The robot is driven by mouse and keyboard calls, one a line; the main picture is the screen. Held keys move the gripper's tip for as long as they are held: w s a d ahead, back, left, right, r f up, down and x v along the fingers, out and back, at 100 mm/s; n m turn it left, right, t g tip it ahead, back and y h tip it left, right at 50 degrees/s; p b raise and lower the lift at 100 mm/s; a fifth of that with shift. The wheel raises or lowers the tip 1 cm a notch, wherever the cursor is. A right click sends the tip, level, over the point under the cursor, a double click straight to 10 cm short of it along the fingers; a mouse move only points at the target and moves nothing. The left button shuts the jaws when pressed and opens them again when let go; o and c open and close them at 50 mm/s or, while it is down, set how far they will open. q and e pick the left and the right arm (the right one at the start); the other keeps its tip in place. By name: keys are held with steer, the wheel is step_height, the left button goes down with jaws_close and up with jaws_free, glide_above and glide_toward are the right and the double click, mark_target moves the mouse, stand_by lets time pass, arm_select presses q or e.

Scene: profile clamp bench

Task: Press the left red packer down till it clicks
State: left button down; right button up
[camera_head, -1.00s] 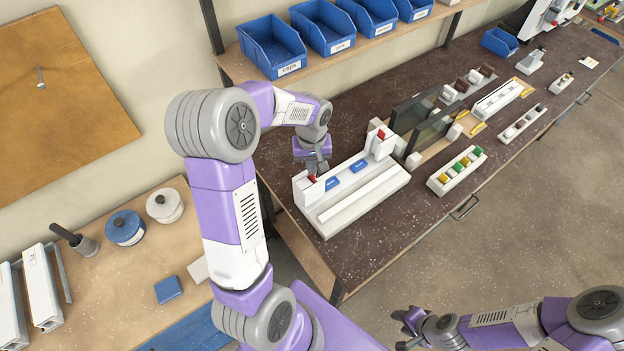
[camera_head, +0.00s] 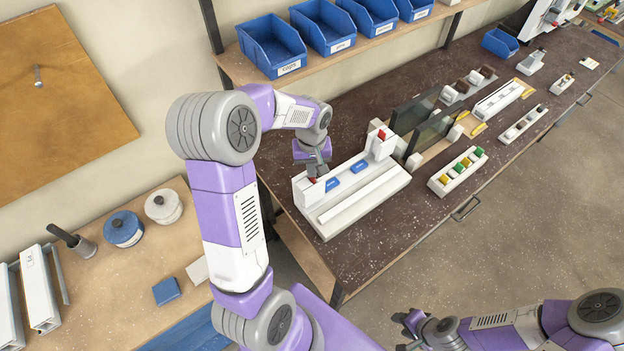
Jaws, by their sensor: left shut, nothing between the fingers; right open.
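The white profile fixture (camera_head: 352,205) lies on the dark bench top. The left red packer (camera_head: 312,180) is at its left end, mostly hidden by my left gripper. My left gripper (camera_head: 317,172) is shut and empty, pointing down at the packer; it looks to be touching its top, though I cannot tell for sure. A second red packer (camera_head: 382,134) stands on the white block at the fixture's far right end. Two blue pieces (camera_head: 332,184) (camera_head: 359,166) lie on the fixture between them. My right gripper (camera_head: 405,328) is open and empty at the lower right, away from the bench.
Dark glass panes (camera_head: 430,135) stand right of the fixture. A white rack (camera_head: 457,171) with yellow and green pieces lies at the front edge. Blue bins (camera_head: 271,47) line the shelf behind. The bench top in front of the fixture is clear.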

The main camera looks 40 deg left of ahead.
stand_by(0.3)
arm_select(q)
steer(key=shift+r+p, duration=2.7)
steer(key=shift+r, duration=0.8)
